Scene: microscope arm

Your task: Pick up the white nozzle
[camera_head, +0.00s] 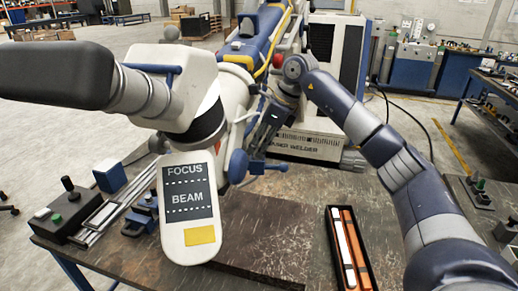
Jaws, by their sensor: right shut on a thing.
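A slim white piece (344,248), which looks like the white nozzle, lies lengthwise in a narrow black tray (371,255) on the table, beside orange-red pieces (356,250). The white microscope arm head (190,90) hangs over the table at the left, with a FOCUS/BEAM panel (188,205). My right gripper (258,138) is at the right side of that head, near its blue knob (238,166), well away from the tray. It is shut on what appears to be the blue-knobbed handle; the contact is partly hidden. My left gripper is not in view.
The dark worktable (275,225) has clear room between the panel and the tray. A control box (68,212) and metal rails (110,210) are at the left. A small lever block (478,190) is at the right. The laser welder cabinet (335,60) stands behind.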

